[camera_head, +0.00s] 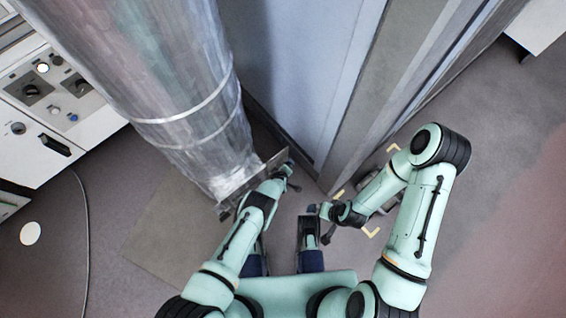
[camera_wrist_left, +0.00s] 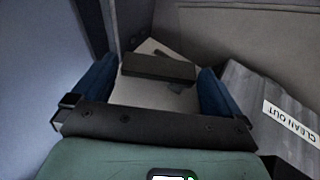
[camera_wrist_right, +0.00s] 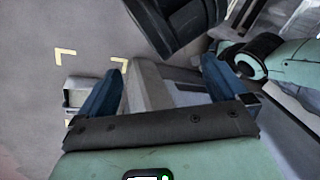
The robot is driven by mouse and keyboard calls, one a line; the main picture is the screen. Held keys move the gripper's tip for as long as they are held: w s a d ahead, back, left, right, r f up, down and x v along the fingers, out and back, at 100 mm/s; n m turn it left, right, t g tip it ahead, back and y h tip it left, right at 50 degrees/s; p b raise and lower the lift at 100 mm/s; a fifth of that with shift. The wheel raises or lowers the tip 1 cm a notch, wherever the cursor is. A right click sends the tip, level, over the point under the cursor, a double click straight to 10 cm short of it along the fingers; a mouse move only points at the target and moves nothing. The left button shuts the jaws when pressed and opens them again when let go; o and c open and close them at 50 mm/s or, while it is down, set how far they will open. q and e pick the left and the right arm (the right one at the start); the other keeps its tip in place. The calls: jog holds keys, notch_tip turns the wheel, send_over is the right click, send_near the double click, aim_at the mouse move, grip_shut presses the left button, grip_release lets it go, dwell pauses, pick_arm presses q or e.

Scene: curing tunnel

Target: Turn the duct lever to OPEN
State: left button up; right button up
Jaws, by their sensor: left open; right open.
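The silver duct (camera_head: 190,90) comes down from the upper left of the head view to a flat flange plate (camera_head: 235,188). My left gripper (camera_head: 287,168) is beside the plate's right end. In the left wrist view its blue fingers (camera_wrist_left: 155,90) are open, with a dark bar (camera_wrist_left: 158,67) showing beyond and between them. The bar may be the duct lever; I cannot tell its setting or whether a finger touches it. A CLEAN OUT label (camera_wrist_left: 290,120) is on ribbed metal at the right. My right gripper (camera_head: 318,210) is open, low in front of my body, and looks empty.
A control cabinet (camera_head: 45,100) with knobs stands at the left. A tall grey-blue panel (camera_head: 300,70) rises behind my grippers. Yellow corner marks (camera_head: 372,232) lie on the floor by my right arm. Floor at the far right (camera_head: 500,200) is clear.

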pick_arm(q)
jog(key=b+x, duration=0.2)
jog(key=shift+w+f, duration=0.2)
jog(key=shift+f, duration=0.15)
jog(key=shift+w, duration=0.15)
pick_arm(e)
jog(key=shift+t+h, duration=0.3)
jog(key=shift+t, duration=0.1)
jog(key=w+d+f, duration=0.2)
jog(key=f, duration=0.1)
jog(key=shift+w+f, duration=0.2)
jog(key=shift+w, duration=0.1)
pick_arm(q)
jog(key=c, duration=1.1)
jog(key=shift+s+f+t+h, duration=0.15)
jog(key=shift+s+t+h, duration=0.15)
jog(key=shift+s+h, duration=0.15)
pick_arm(e)
jog(key=shift+w+a+r, duration=0.15)
jog(key=shift+w+r, duration=0.2)
jog(key=shift+r, duration=0.25)
pick_arm(q)
jog(key=shift+w, duration=0.1)
